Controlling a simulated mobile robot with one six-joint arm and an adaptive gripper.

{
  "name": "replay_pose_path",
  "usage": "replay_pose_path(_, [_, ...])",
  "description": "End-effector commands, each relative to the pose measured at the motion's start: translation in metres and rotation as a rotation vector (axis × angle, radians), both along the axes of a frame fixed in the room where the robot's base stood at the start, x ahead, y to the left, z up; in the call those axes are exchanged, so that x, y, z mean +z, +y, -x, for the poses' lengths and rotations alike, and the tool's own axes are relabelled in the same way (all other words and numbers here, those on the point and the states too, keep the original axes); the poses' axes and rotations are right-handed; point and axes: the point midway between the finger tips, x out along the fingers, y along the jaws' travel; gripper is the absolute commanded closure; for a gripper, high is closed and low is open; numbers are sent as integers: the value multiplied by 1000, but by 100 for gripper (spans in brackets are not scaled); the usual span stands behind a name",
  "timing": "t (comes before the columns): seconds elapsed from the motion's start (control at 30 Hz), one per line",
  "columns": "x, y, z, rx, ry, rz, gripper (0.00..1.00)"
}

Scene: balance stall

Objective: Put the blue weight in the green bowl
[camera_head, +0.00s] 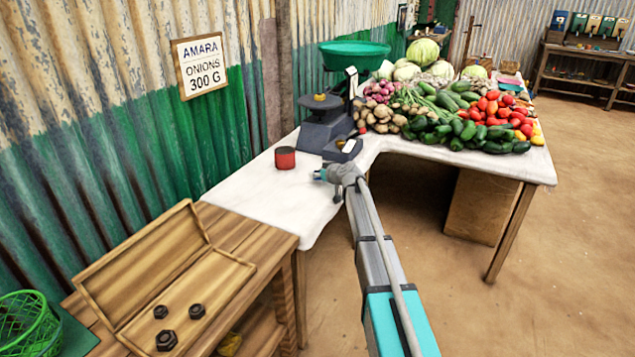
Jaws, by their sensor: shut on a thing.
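The green bowl (354,47) sits at the top of the dark balance scale (322,130), at its back right. It appears empty from here, though its inside shows only partly. My gripper (357,137) is at the far end of my arm, just in front of the scale and below the bowl. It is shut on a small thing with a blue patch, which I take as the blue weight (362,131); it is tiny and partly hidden. A yellow weight (320,97) rests on the scale's grey plate (312,103). A red weight (285,158) stands on the white tabletop, left of my gripper.
Heaped vegetables (455,115) cover the table right of the scale. The white tabletop (300,197) is clear around the red weight. An open wooden box (225,272) with several dark nuts lies at front left, beside a green basket (28,322). A corrugated wall stands behind.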

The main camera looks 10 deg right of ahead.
Motion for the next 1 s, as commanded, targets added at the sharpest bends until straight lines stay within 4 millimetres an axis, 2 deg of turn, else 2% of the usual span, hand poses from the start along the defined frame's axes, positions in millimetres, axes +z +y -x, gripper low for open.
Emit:
replay_pose_path(0.03, [-8,-1,0,-1,0,0,100])
replay_pose_path(0.27, [-24,-1,1,0,0,-1,100])
replay_pose_path(0.83, [-28,0,1,0,-1,0,100])
replay_pose_path(0.87, [-28,0,1,0,0,0,43])
replay_pose_path(1.0, [-27,0,1,0,0,0,17])
